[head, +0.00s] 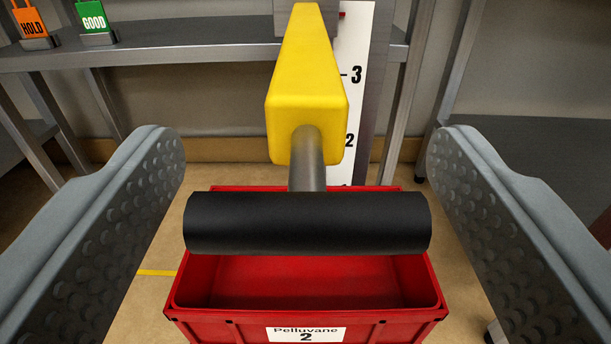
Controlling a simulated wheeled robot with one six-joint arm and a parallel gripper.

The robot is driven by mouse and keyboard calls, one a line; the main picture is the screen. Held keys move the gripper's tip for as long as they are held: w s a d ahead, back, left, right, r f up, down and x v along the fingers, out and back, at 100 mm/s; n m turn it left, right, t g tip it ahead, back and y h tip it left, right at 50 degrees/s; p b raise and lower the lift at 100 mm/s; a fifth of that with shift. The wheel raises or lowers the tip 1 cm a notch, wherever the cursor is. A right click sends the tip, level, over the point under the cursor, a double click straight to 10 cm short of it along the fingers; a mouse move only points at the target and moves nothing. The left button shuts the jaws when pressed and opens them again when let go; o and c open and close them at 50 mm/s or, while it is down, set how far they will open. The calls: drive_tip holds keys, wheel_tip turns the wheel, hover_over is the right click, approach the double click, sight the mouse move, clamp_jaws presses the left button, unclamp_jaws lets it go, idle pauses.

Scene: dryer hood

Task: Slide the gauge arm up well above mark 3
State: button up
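The yellow gauge arm (306,90) reaches toward me from a grey post with a white scale (352,110). Marks 3 and 2 show on the scale, and a lower mark is partly hidden. A small red pointer (342,14) shows above mark 3, beside the arm's far end. A grey rod joins the arm to a black horizontal handle (307,223). My gripper (306,200) is open, with one grey studded finger on each side of the handle. Visible gaps separate both fingers from the handle ends.
A red crate (305,330) labelled "Pelluvane 2" sits below the handle, and the part I see inside is empty. A metal shelf (180,52) stands behind, with an orange HOLD tag (31,22) and a green GOOD tag (94,20) at left.

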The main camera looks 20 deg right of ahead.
drive_tip(key=shift+s, duration=0.1)
drive_tip(key=v, duration=1.7)
drive_tip(key=shift+r, duration=0.1)
drive_tip(key=s+d+r+y, duration=0.1)
drive_tip(key=s+r+y, duration=0.1)
drive_tip(key=r, duration=1.6)
drive_tip(key=s+d+r+y, duration=0.1)
drive_tip(key=s+r+y, duration=0.2)
drive_tip(key=r, duration=1.4)
drive_tip(key=s+d+r+n, duration=0.1)
drive_tip(key=s+r, duration=0.9)
drive_tip(key=s, duration=0.4)
drive_tip(key=s+d+r+n, duration=0.2)
drive_tip(key=s+r, duration=0.9)
drive_tip(key=s, duration=0.4)
drive_tip(key=shift+s+d+n+y, duration=0.2)
drive_tip(key=shift+d+n+y, duration=0.1)
drive_tip(key=shift+d, duration=0.05)
